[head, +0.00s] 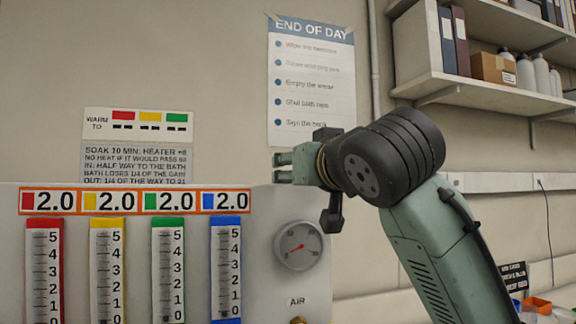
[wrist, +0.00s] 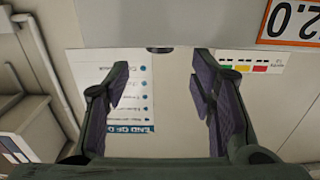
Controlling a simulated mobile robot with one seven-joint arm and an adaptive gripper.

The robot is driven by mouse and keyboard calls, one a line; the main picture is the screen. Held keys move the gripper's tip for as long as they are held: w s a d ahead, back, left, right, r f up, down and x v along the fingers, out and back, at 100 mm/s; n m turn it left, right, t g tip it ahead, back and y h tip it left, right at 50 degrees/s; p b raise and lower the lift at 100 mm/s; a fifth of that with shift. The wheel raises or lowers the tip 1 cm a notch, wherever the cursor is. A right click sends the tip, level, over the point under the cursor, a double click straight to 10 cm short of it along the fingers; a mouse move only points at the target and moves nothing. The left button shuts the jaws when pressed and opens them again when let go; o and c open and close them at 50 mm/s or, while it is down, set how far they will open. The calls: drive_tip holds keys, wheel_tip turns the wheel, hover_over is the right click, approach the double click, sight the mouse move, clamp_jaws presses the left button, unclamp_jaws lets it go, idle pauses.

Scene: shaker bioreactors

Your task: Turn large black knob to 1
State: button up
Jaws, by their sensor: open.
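My gripper (head: 281,168) is in the upper middle of the head view, in front of the wall and above the right part of the grey panel. Its two fingers are apart with nothing between them. In the wrist view, my gripper (wrist: 160,80) shows its dark purple-padded fingers left and right, with the wall between them. I cannot make out a large black knob in the head view. A small dark part (wrist: 160,49) shows at the edge of the grey body in the wrist view; I cannot tell what it is.
The grey panel (head: 258,225) carries coloured scales, 2.0 displays (head: 135,202), a round gauge (head: 298,245) and an AIR label (head: 297,301). An END OF DAY poster (head: 312,85) hangs behind. Shelves (head: 480,85) are at upper right.

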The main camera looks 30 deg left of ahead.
drive_tip(key=p+x, duration=0.2)
drive_tip(key=x, duration=0.4)
drive_tip(key=shift+w+a, duration=0.25)
drive_tip(key=shift+a, duration=0.05)
drive_tip(key=c, duration=1.1)
